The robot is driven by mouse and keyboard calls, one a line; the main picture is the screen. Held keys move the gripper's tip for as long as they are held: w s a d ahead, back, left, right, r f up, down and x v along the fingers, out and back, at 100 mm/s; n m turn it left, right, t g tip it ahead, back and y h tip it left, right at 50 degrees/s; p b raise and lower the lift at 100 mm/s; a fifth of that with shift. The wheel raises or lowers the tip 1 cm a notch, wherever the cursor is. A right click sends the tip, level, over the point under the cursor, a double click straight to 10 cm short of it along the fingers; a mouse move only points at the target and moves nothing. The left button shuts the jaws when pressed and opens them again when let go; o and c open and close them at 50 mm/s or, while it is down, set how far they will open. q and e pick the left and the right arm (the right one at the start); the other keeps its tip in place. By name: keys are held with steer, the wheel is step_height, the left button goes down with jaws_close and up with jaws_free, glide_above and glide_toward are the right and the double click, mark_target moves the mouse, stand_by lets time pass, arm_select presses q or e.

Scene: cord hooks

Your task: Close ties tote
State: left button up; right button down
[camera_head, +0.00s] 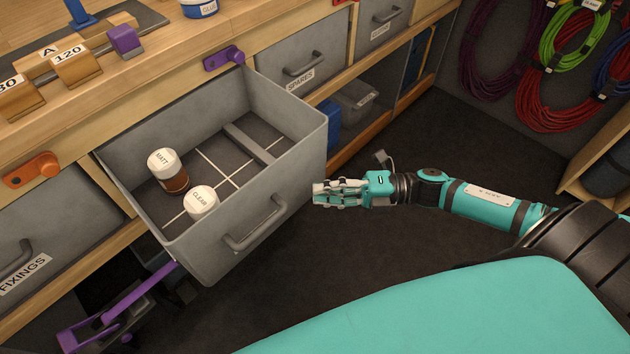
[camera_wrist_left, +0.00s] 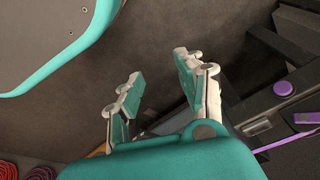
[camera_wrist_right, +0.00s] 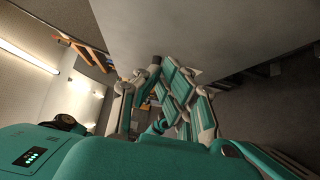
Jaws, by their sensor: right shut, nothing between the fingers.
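The open grey tote (camera_head: 291,187) is pulled out from the bench. Its front has a bar handle (camera_head: 254,226); I see no name label on it, so I cannot tell for sure that it is the ties tote. Inside are two white-lidded jars, MATT (camera_head: 167,171) and CLEAR (camera_head: 201,202). My right gripper (camera_head: 319,193) is shut and empty, right of the handle, close to the tote's front; touching is unclear. In the right wrist view a grey surface lies just beyond its fingers (camera_wrist_right: 170,82). My left gripper (camera_wrist_left: 158,76) is open and empty, seen only in the left wrist view.
Shut grey totes labelled SPARES (camera_head: 318,62) and FIXINGS (camera_head: 20,240) flank the open one. Orange (camera_head: 31,170) and purple (camera_head: 224,58) latches sit on the bench edge. A purple-handled object (camera_head: 120,310) lies below. Dark floor is free in front of the tote.

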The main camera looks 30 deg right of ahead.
mark_target(291, 183)
arm_select(q)
steer(key=shift+w+r, duration=0.35)
steer(key=shift+r, duration=0.25)
arm_select(e)
steer(key=shift+w+a, duration=0.2)
steer(key=shift+w, duration=0.55)
steer(key=shift+w+a, duration=0.2)
steer(key=shift+w, duration=0.5)
